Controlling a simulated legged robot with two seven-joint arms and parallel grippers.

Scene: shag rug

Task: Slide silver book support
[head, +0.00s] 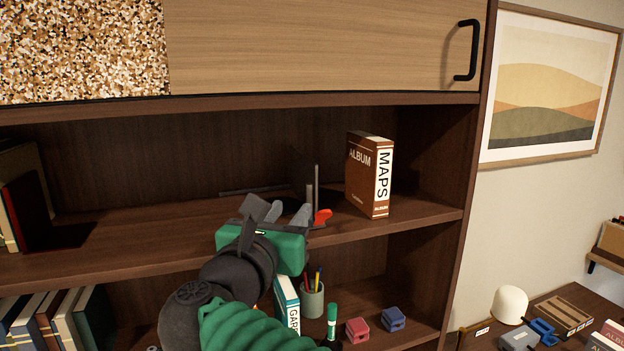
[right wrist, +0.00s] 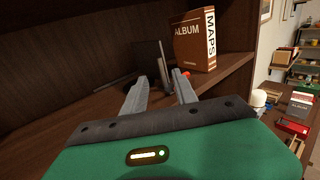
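The silver book support (head: 316,181) stands as a thin grey upright on the middle shelf, left of the brown MAPS album. In the right wrist view its upright (right wrist: 163,62) rises just beyond my fingertips. Its base is partly hidden by my gripper. My right gripper (head: 282,212) reaches in from below at the shelf's front. Its two grey fingers are spread apart, and it also shows in the right wrist view (right wrist: 160,88). Nothing shows held between them. I cannot tell whether a finger touches the support. My left gripper is not in view.
The MAPS album (head: 368,175) stands right of the support. A small red object (head: 322,216) lies at the support's foot. A dark flat bar (head: 253,189) lies behind my gripper. Books (head: 25,195) stand at the far left, with clear shelf between. A pen cup (head: 312,300) stands below.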

